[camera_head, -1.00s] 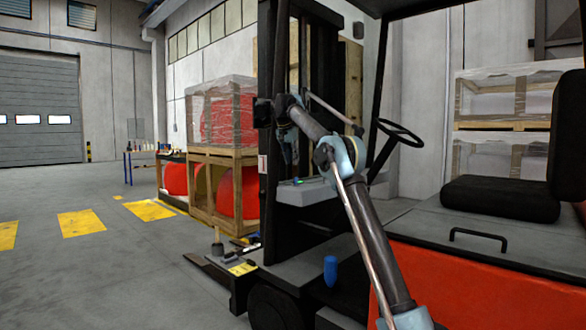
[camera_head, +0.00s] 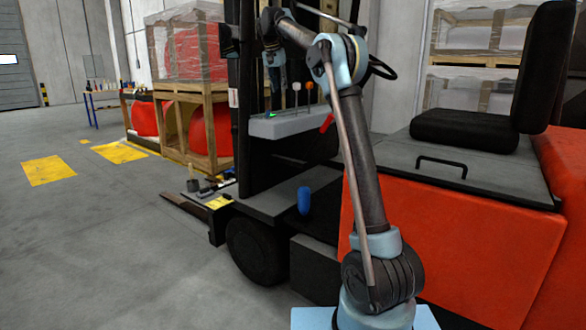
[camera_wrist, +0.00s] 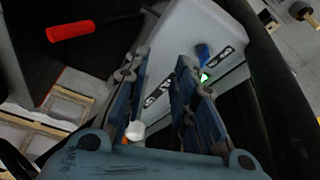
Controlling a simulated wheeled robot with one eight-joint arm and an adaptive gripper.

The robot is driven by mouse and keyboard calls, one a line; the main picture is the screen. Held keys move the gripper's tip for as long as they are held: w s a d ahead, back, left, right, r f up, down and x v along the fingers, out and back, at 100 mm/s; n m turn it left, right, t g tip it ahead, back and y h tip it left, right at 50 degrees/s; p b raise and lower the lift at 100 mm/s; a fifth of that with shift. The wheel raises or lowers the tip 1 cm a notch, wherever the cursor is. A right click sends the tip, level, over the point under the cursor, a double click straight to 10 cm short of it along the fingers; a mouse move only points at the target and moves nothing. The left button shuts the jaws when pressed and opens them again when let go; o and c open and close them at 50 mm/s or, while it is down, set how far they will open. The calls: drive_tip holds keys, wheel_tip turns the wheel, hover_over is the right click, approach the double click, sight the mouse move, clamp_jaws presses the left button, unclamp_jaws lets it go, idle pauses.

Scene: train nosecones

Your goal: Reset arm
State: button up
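My gripper (camera_head: 272,72) hangs from my arm above the pale grey console (camera_head: 290,125) of the forklift, close to its mast. In the wrist view its two dark blue fingers (camera_wrist: 160,85) are apart, with nothing held between them. The console (camera_wrist: 190,30) lies beyond them, with a blue piece (camera_wrist: 202,52) and a small green light (camera_wrist: 205,76) near the right finger. A white knob (camera_wrist: 134,131) shows low between the fingers. A lever with a red grip (camera_wrist: 70,30) is at upper left. The gripper's tips are hard to make out in the head view.
The forklift's red body (camera_head: 450,240), black seat (camera_head: 470,125) and steering wheel (camera_head: 382,68) stand right of the console. A blue cylinder (camera_head: 304,201) is on its step. Crates (camera_head: 190,118) stand at left behind. The floor at left (camera_head: 110,250) is open.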

drive_tip(key=s+d+f+n, duration=0.1)
drive_tip(key=s+d+f, duration=0.2)
drive_tip(key=s+d, duration=0.55)
drive_tip(key=s+d+f+g, duration=0.1)
drive_tip(key=s+d+f, duration=0.35)
drive_tip(key=s, duration=0.65)
drive_tip(key=s+d+f+n, duration=0.1)
drive_tip(key=s+d+f, duration=0.2)
drive_tip(key=s+d, duration=0.5)
drive_tip(key=s+d+f+n, duration=0.1)
drive_tip(key=s+d+f, duration=0.1)
drive_tip(key=s+f, duration=1.3)
drive_tip(key=s+d+f+n+y, duration=0.1)
drive_tip(key=s+d+f, duration=0.2)
drive_tip(key=s+f, duration=1.2)
drive_tip(key=shift+s+f+y, duration=0.2)
drive_tip(key=shift+s+y, duration=0.1)
drive_tip(key=shift+s, duration=0.4)
drive_tip(key=shift+w+f, duration=0.2)
drive_tip(key=shift+w, duration=0.2)
drive_tip(key=shift+c, duration=0.6)
